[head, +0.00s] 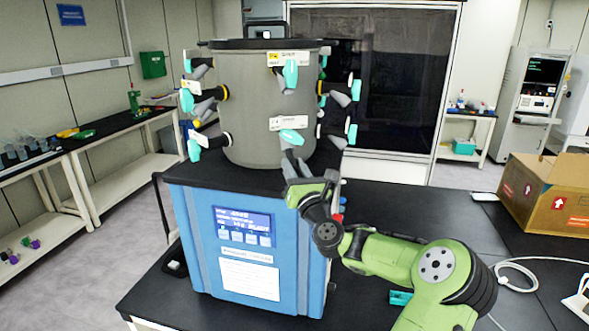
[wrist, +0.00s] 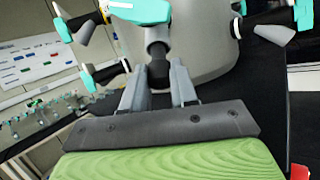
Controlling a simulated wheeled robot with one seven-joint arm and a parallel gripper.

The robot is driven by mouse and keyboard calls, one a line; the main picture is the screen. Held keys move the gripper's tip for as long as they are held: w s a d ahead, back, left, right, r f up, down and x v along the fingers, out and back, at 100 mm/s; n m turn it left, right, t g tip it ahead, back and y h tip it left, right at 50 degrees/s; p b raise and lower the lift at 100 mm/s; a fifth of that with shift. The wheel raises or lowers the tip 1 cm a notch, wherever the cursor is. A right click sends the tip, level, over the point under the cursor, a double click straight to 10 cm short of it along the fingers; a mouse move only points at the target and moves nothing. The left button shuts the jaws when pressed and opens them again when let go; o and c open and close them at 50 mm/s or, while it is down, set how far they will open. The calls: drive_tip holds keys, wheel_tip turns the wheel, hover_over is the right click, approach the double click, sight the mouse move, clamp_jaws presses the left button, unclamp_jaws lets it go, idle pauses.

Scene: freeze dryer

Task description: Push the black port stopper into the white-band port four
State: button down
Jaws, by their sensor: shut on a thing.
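The grey drum (head: 265,105) of the freeze dryer stands on its blue base (head: 240,240), with several teal-handled ports around it. The front lower port (head: 290,136) has a teal handle and a white label above it. In the wrist view, that port's pale grey stem (wrist: 157,38) points down at my gripper. My gripper (wrist: 159,78) is shut on the black stopper (wrist: 158,74), which sits directly below the stem and appears to meet it. How far it is seated cannot be told. In the head view, my gripper (head: 297,166) is under the front port and hides the stopper.
Neighbouring ports with black stems and grey ends stick out close by on the left (wrist: 105,75) and right (wrist: 272,22). A cardboard box (head: 548,193) stands on the black bench at right. A white cable (head: 520,265) lies near my arm.

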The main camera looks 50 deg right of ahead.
drive_tip(key=shift+w+d+r+p, duration=0.2)
drive_tip(key=shift+r+p, duration=0.2)
drive_tip(key=shift+p, duration=0.2)
drive_tip(key=shift+w+d+r+p, duration=0.1)
drive_tip(key=shift+w+r+p, duration=0.1)
drive_tip(key=shift+r+p, duration=0.3)
idle(0.5)
drive_tip(key=c, duration=0.8)
unclamp_jaws()
drive_tip(key=shift+w+f, duration=0.15)
drive_tip(key=shift+f, duration=0.15)
drive_tip(key=b+v, duration=0.4)
drive_tip(key=v, duration=1.1)
drive_tip(key=shift+s+b, duration=0.3)
drive_tip(key=shift+s, duration=0.05)
drive_tip(key=shift+a+f, duration=0.15)
